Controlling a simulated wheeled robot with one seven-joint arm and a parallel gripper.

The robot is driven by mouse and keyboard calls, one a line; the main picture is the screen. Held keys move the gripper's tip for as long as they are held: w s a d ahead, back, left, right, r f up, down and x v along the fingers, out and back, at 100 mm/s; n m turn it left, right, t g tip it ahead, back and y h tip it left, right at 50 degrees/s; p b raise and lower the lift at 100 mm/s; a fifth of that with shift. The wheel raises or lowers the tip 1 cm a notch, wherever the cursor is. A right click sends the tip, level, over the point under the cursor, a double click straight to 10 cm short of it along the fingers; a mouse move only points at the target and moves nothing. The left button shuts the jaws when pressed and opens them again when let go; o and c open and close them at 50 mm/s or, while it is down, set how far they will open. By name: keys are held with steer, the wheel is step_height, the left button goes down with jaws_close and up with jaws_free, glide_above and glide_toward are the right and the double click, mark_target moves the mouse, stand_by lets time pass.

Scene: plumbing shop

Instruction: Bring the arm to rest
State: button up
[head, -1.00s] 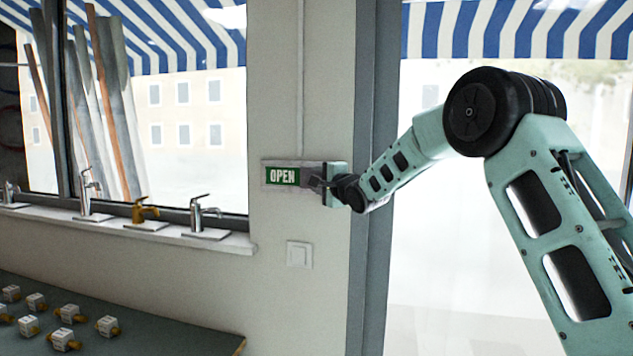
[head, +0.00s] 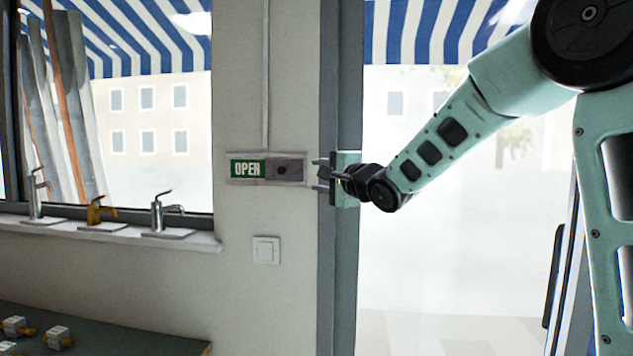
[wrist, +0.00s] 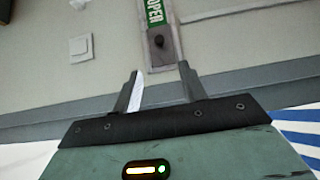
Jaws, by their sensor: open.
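My gripper (head: 322,175) is open and empty in the head view, with its fingers pointing left towards the wall. It is just right of the OPEN sign (head: 247,169), apart from it, in front of the grey door frame.
A white light switch (head: 266,250) is on the wall below the sign. Several taps stand on the window sill (head: 120,232) at left. A dark counter (head: 120,330) with small boxed fittings is at lower left. A bright glass door or window is behind my arm.

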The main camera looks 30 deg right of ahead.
steer(key=shift+s, duration=0.35)
steer(key=s+a+f+n+g+b, duration=0.1)
steer(key=s+a+f+n+g, duration=0.45)
steer(key=s+a+f, duration=0.35)
steer(key=s+a+f+n+g, duration=0.4)
steer(key=s+a+f+n, duration=0.2)
steer(key=a+f, duration=0.4)
steer(key=s+f+n+g+h, duration=0.1)
steer(key=s+f+n+g, duration=0.3)
steer(key=s, duration=0.8)
steer(key=s+f+n+g+h, duration=0.1)
steer(key=s+f+n+g, duration=0.3)
steer(key=s, duration=0.9)
step_height(320, 180, down, 3)
steer(key=n, duration=0.4)
steer(key=shift+b, duration=0.4)
steer(key=shift+a+n, duration=0.1)
steer(key=shift+n, duration=0.15)
steer(key=shift+c, duration=0.3)
